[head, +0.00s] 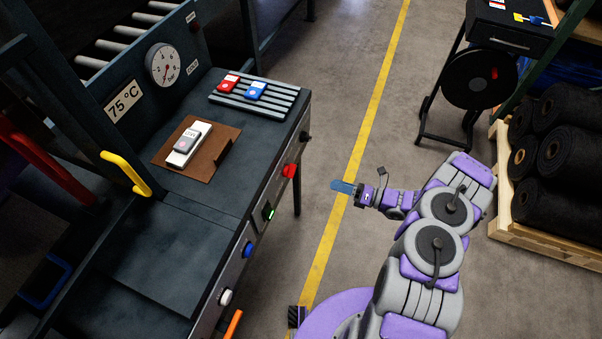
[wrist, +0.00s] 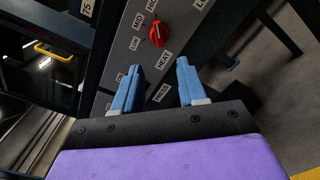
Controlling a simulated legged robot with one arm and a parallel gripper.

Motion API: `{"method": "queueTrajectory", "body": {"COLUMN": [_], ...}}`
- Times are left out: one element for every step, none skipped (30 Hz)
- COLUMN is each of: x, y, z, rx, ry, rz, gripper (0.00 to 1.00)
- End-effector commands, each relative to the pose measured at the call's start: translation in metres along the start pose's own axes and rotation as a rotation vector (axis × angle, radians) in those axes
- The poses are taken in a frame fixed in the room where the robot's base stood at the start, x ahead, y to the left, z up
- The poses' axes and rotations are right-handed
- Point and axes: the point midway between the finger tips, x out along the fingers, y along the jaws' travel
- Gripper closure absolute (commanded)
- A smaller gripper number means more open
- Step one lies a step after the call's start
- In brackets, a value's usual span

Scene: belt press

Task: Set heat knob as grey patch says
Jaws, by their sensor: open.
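The red heat knob (wrist: 158,34) is on the press's front panel in the wrist view, beside a HEAT label (wrist: 165,55). Labels MID (wrist: 138,19), HIGH (wrist: 152,4) and LOW (wrist: 201,3) surround it. I cannot tell for sure which label it points at. In the head view a red knob (head: 289,170) is on the front edge. A small grey patch (head: 187,140) lies on a white piece on a brown board; its writing is too small to read. My gripper (wrist: 158,67) is open and empty, apart from the knob; it also shows in the head view (head: 343,187).
A rack (head: 258,99) holds red and blue pieces. A yellow handle (head: 127,172) stands left. Floor between press and arm is clear.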

Motion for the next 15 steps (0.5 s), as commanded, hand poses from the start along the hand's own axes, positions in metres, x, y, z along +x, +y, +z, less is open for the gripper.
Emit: {"method": "queueTrajectory", "body": {"x": [0.011, 0.017, 0.025, 0.03, 0.036, 0.044, 0.05, 0.056, 0.063, 0.069, 0.075, 0.083, 0.088, 0.094, 0.101], "y": [0.0, 0.0, 0.0, 0.0, 0.0, 0.0, 0.0, 0.0, 0.0, 0.0, 0.0, 0.001, 0.001, 0.001, 0.001], "z": [-0.001, -0.001, -0.001, -0.001, -0.001, -0.001, -0.001, -0.001, -0.001, -0.001, -0.001, -0.001, -0.001, -0.001, -0.001], "rx": [-0.001, -0.001, -0.001, -0.001, -0.001, 0.0, 0.0, 0.001, 0.001, 0.001, 0.001, 0.0, 0.0, 0.0, -0.001], "ry": [0.004, 0.003, 0.003, 0.002, 0.003, 0.001, 0.002, 0.002, 0.002, 0.001, 0.001, 0.001, 0.0, 0.001, 0.001], "rz": [0.004, 0.003, 0.003, 0.003, 0.004, 0.004, 0.006, 0.006, 0.007, 0.006, 0.007, 0.006, 0.006, 0.006, 0.006], "gripper": [0.58, 0.58, 0.58, 0.58, 0.58, 0.58, 0.58, 0.58, 0.58, 0.58, 0.58, 0.58, 0.58, 0.58, 0.58]}}
